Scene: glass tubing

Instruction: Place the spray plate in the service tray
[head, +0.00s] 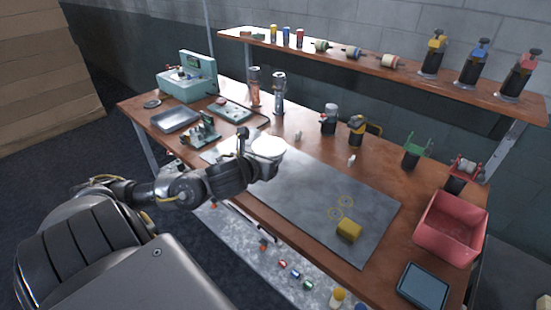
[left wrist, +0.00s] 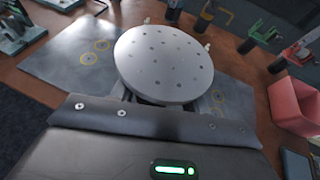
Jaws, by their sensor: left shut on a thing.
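The spray plate, a white round disc dotted with small holes, shows in the head view (head: 268,147) and large in the left wrist view (left wrist: 165,62). My left gripper (head: 262,165) is shut on its near edge and holds it above the grey mat; the fingertips are mostly hidden under the plate. A shallow grey metal tray (head: 175,119), which looks like the service tray, lies empty at the left end of the bench, left of and apart from the plate. My right gripper is not in view.
A green machine (head: 190,80) stands behind the tray, and a small fixture (head: 204,132) stands to its right. A yellow block (head: 349,229) sits on the grey mat (head: 310,195). A pink bin (head: 450,228) and a dark flat tray (head: 423,285) are at the right end.

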